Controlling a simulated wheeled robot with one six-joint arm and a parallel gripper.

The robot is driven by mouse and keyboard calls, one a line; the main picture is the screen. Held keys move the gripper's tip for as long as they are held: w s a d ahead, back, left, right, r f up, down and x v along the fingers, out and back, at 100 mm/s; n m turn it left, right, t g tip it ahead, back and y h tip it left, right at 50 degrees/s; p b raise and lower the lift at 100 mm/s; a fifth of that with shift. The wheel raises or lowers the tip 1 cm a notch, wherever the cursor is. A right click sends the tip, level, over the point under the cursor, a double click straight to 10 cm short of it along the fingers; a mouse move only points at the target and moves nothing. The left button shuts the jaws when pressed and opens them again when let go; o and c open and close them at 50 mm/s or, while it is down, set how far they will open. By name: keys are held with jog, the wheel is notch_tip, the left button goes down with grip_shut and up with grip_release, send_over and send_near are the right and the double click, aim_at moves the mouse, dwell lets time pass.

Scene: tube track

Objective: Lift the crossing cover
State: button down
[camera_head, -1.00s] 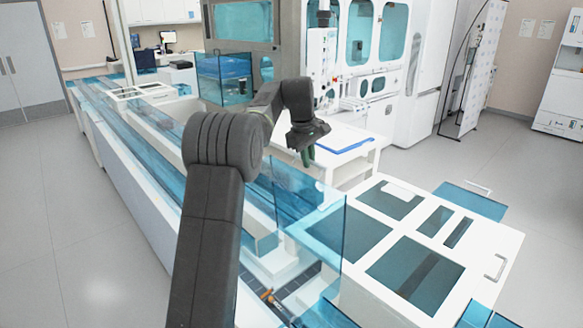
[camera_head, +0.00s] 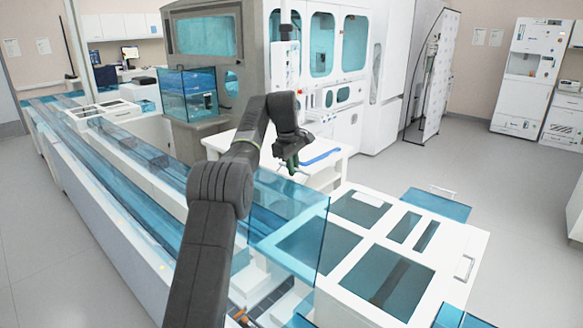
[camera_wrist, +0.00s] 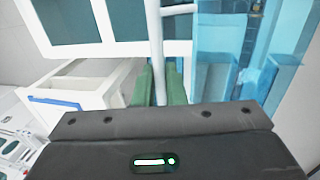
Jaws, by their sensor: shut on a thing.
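The crossing cover, a see-through blue panelled piece (camera_head: 292,222), shows just right of my arm in the head view, over the track by the white frame. Blue see-through panels (camera_wrist: 225,50) fill the right of the wrist view. My gripper (camera_head: 291,164) is above the cover's upper edge in the head view. In the wrist view my gripper's green fingers (camera_wrist: 162,84) are shut on a white bar handle (camera_wrist: 155,30), one finger on each side. My arm hides part of the cover, and I cannot tell whether its lower edge touches the track.
A white frame with dark blue windows (camera_head: 395,260) lies to the right of the cover. A white table with a blue-edged item (camera_head: 320,157) stands behind the gripper. The long track (camera_head: 125,165) runs to the far left. Grey floor (camera_head: 480,165) is free at the right.

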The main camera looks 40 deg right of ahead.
jog(key=shift+f, duration=0.2)
jog(key=c, duration=1.5)
grip_release()
jog(key=shift+w, duration=0.1)
jog(key=shift+r, duration=0.15)
jog(key=shift+a, duration=0.1)
jog(key=a+f, duration=0.2)
jog(key=a, duration=0.8)
jog(key=s+a+f+b, duration=0.1)
jog(key=a+f, duration=0.1)
jog(key=a, duration=0.8)
jog(key=s+a+f, duration=0.1)
jog(key=a+f, duration=0.2)
jog(key=a, duration=0.7)
jog(key=shift+s+a, duration=0.25)
jog(key=shift+a, duration=0.1)
